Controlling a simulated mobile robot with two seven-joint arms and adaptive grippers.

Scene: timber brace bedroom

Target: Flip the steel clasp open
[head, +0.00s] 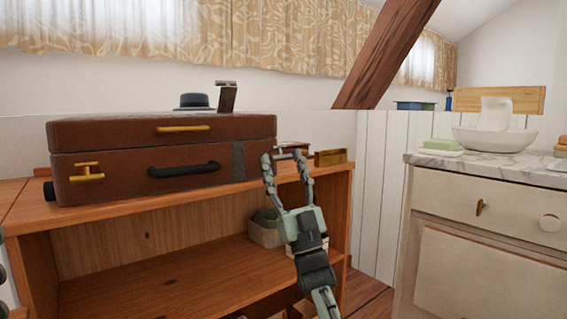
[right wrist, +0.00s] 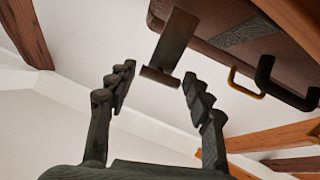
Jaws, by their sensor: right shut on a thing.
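A brown suitcase (head: 110,140) lies shut on the wooden shelf unit. The steel clasp (head: 227,98) is a grey plate standing up above the lid's right part, with a short bent piece at its upper end. A dark grey strip (head: 238,160) runs down the suitcase front below it. My right gripper (head: 287,158) is at the suitcase's right end, lower than the clasp, with its fingers apart. In the right wrist view the clasp (right wrist: 172,45) shows beyond the fingertips, with gaps on both sides; I see no contact. Only a dark fragment of my left arm shows at the left edge.
The suitcase has a black handle (head: 184,170) and a brass catch (head: 87,173). A blue hat (head: 194,101) sits behind it. A small wooden box (head: 330,157) stands near my right fingers. A marble-topped cabinet (head: 480,205) is at the right.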

